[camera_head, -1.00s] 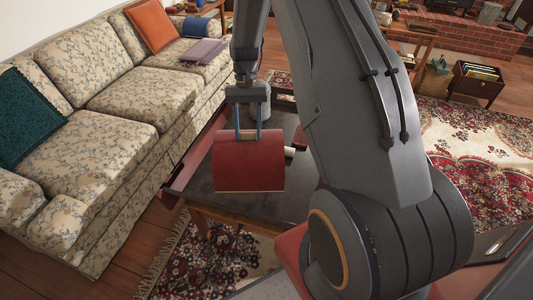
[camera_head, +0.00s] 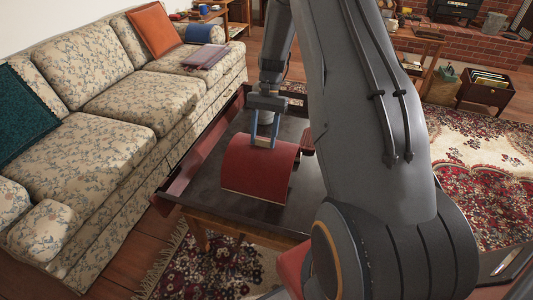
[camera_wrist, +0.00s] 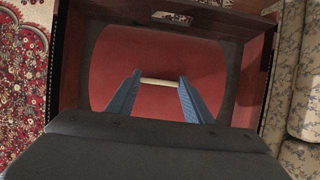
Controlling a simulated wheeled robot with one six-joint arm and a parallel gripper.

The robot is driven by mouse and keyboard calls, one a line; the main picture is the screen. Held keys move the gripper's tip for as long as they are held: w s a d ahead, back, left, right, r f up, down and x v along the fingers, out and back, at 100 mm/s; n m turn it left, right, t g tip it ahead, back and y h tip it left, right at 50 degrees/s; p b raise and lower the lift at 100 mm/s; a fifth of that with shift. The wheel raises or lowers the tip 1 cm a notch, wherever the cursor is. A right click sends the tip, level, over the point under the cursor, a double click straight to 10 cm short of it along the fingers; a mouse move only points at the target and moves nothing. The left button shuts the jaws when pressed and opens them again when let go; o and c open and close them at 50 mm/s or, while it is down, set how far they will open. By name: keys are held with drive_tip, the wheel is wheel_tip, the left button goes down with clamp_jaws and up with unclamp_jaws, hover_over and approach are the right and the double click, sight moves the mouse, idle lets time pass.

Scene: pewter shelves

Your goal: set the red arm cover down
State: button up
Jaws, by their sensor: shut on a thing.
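The red arm cover (camera_head: 258,168) is a curved red sheet with a pale strip near its top edge. It is over the dark tabletop (camera_head: 212,190); its lower edge looks at or very near the surface, but I cannot tell whether it touches. My gripper (camera_head: 264,141) points down from above with its blue fingers shut on the cover at the pale strip. In the wrist view the cover (camera_wrist: 130,62) fills the middle, and the pale strip lies between the fingertips of my gripper (camera_wrist: 160,83).
A dark red raised side (camera_head: 200,150) borders the table's left. A floral sofa (camera_head: 120,105) stands beyond it, with a teal cushion (camera_head: 22,115) and an orange cushion (camera_head: 155,27). Bare tabletop shows left of the cover. A patterned rug (camera_head: 470,150) lies at the right.

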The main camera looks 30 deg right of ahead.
sight(263, 152)
drive_tip(key=shift+f, duration=3.55)
drive_tip(key=o, duration=1.5)
drive_tip(key=shift+o, duration=0.2)
